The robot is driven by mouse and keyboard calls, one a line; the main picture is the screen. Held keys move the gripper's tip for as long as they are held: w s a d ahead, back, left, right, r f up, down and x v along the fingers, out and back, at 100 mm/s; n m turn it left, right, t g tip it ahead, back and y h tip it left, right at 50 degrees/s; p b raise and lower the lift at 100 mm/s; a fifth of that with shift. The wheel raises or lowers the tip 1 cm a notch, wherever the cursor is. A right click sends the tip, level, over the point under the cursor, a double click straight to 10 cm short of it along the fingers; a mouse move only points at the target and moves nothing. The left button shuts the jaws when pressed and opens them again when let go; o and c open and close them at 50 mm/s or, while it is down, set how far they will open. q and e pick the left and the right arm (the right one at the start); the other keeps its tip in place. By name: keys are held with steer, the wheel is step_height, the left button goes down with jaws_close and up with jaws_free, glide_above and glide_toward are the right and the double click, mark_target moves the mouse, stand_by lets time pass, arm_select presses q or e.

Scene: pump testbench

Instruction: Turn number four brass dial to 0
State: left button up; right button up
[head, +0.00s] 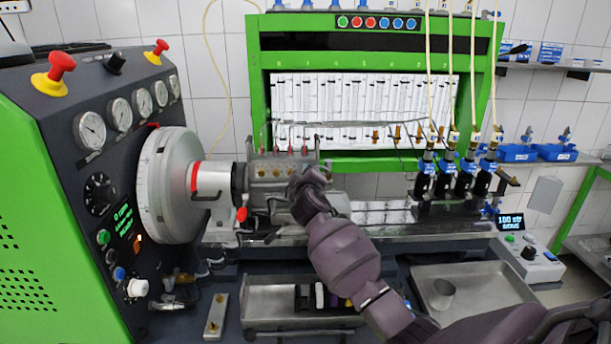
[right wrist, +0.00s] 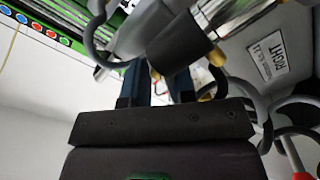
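Several small brass pieces (head: 397,132) stand in a row below the glass tubes of the green test bench (head: 380,165) in the head view. They are too small to read any numbers or a dial setting, and I cannot tell which is number four. My right gripper (head: 306,182) is over the grey pump (head: 272,172), left of the brass pieces and apart from them. In the right wrist view its two dark blue fingers (right wrist: 156,85) are parted with a gap between them. The fingertips are partly hidden by a black cylinder (right wrist: 180,46) with brass ends. My left gripper is out of view.
A large grey flywheel (head: 168,185) and a gauge panel (head: 100,175) stand at the left. Black injectors (head: 445,180) with upright hoses stand at the right. Metal trays (head: 470,285) lie in front. A plate marked RIGHT (right wrist: 268,55) shows in the wrist view.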

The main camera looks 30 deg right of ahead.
jaws_close()
arm_select(q)
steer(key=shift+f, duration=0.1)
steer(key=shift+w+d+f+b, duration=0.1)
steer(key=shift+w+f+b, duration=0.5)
steer(key=shift+b, duration=0.7)
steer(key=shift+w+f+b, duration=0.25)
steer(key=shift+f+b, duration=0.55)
steer(key=shift+b, duration=0.5)
arm_select(e)
steer(key=shift+m, duration=4.3)
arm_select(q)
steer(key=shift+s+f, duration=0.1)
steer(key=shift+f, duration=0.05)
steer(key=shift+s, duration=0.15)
arm_select(e)
steer(key=shift+o, duration=2.2)
jaws_free()
